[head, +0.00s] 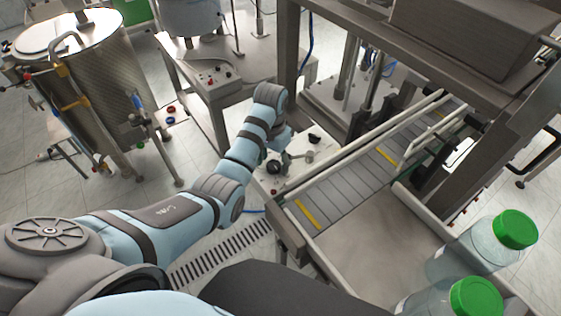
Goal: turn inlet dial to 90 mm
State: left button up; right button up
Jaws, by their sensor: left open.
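A pale control panel (318,156) sits beside the conveyor, in the middle of the head view. It carries a black knob (314,138) near its far edge. Dark and grey round parts show at the panel's near left; I cannot tell which of them is the inlet dial, and I cannot read any scale. My left arm reaches in from the left, and my left gripper (287,158) is open over the panel, partly hidden by its own wrist. I cannot tell whether it touches a knob. My right gripper is out of view.
A slatted conveyor (348,188) with yellow marks and side rails runs beside the panel, under a metal frame (290,50). Green-capped clear jars (475,248) stand at lower right. A steel tank (98,90) and a machine table (205,85) stand behind my arm.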

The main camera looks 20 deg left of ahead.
pick_arm(q)
jog(key=shift+f, duration=0.25)
jog(key=shift+w+f, duration=0.1)
jog(key=shift+w, duration=0.05)
jog(key=shift+c, duration=0.6)
jog(key=c, duration=1)
jog(key=shift+m, duration=0.4)
jog(key=m, duration=0.4)
jog(key=shift+w, duration=0.1)
jog(key=m, duration=0.6)
jog(key=shift+a, duration=0.1)
